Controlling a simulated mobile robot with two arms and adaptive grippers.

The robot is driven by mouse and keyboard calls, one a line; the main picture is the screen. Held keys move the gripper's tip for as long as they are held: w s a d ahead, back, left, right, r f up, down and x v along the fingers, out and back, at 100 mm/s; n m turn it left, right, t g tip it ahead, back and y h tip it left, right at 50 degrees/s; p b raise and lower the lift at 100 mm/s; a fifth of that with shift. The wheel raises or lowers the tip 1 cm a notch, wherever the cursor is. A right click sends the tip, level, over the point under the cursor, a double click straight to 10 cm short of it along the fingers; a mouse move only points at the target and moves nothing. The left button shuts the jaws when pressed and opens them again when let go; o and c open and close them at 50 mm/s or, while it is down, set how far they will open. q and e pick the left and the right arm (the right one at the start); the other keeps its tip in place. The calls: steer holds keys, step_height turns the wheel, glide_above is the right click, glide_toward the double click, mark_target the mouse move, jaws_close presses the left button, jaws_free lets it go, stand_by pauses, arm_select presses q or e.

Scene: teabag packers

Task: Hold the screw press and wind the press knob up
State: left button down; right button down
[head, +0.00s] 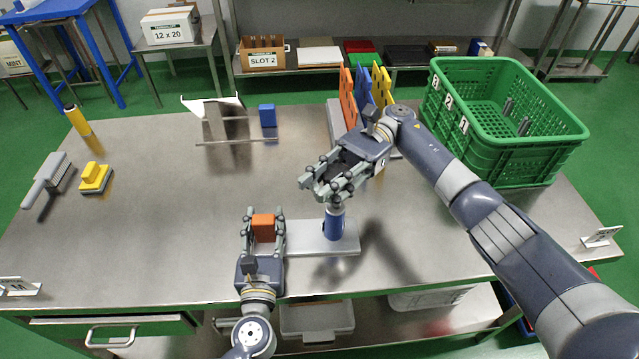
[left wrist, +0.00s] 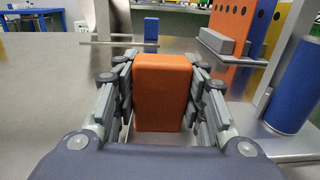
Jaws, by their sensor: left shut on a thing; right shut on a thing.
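The screw press has a pale grey base plate (head: 301,238) near the table's front edge, an orange block (head: 263,229) at its left end and a blue upright cylinder (head: 334,226) towards its right. My left gripper (head: 263,214) is shut on the orange block, a finger on each side. In the left wrist view the block (left wrist: 163,92) sits between the fingers, with the cylinder (left wrist: 294,92) to the right. My right gripper (head: 324,188) is over the top of the cylinder, shut on the press knob; its fingers hide the knob.
A green crate (head: 548,148) stands at the right, beside orange, blue and yellow upright panels (head: 364,88). A metal stand (head: 225,125) and a small blue block (head: 267,116) are at the back. A brush (head: 45,176) and yellow-handled pad (head: 95,176) lie left. The middle left is clear.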

steer(key=shift+d, duration=0.2)
stand_by(0.4)
steer(key=c, duration=1.3)
jaws_free()
steer(key=shift+a, duration=0.1)
step_height(320, 180, up, 10)
